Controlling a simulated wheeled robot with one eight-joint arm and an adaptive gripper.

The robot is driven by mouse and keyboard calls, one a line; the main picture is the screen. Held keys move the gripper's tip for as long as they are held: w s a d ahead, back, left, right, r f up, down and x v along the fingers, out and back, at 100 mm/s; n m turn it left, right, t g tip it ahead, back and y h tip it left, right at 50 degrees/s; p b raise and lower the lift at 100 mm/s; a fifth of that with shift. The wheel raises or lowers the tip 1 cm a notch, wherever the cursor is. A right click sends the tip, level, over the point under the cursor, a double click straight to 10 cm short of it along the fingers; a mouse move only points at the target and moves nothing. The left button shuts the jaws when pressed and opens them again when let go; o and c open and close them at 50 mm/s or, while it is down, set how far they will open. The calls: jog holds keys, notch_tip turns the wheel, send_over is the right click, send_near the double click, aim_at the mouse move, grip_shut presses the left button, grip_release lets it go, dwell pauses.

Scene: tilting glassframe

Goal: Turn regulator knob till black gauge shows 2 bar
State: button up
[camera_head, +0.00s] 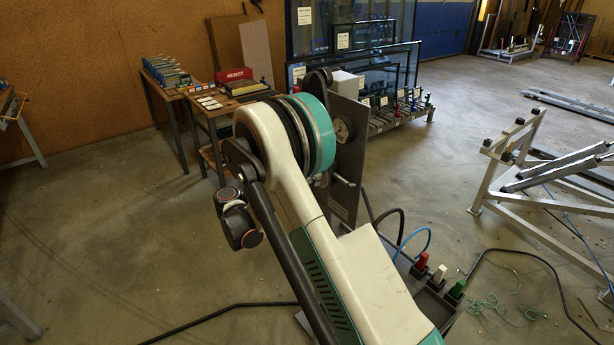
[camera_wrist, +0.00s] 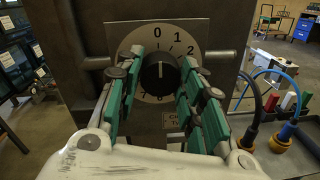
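The black regulator knob (camera_wrist: 159,74) sits in the middle of a pale round scale on a square metal plate (camera_wrist: 200,30) in the wrist view. Its white mark points about straight up, towards the 0. The digits 0, 1 and 2 show above and right; lower digits are partly hidden. My gripper (camera_wrist: 161,62) has its green-padded fingers apart, one on each side of the knob; I cannot tell whether they touch it. In the head view a round gauge (camera_head: 342,131) shows on the upright metal panel (camera_head: 347,165), too small and oblique to read. My arm hides the knob there.
Red, white and green plugs (camera_head: 438,275) and a blue hose (camera_head: 412,240) are right of my arm. Black cables lie on the floor. A workbench with a red box (camera_head: 234,75) and glass frames stand behind. A metal frame (camera_head: 535,190) stands at the right.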

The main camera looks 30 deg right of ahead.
jog(key=shift+m, duration=0.4)
jog(key=m+b, duration=0.1)
jog(key=m, duration=0.4)
jog(key=m+b, duration=0.1)
jog(key=m, duration=0.4)
jog(key=shift+s+m+t+y+b, duration=0.15)
jog(key=shift+m+t+y+b, duration=0.15)
jog(key=shift+b, duration=0.1)
dwell(0.5)
jog(key=o, duration=1.1)
jog(key=shift+c, duration=0.2)
jog(key=s+a, duration=0.2)
jog(key=a, duration=0.9)
jog(key=shift+a+r, duration=0.35)
jog(key=shift+a, duration=0.05)
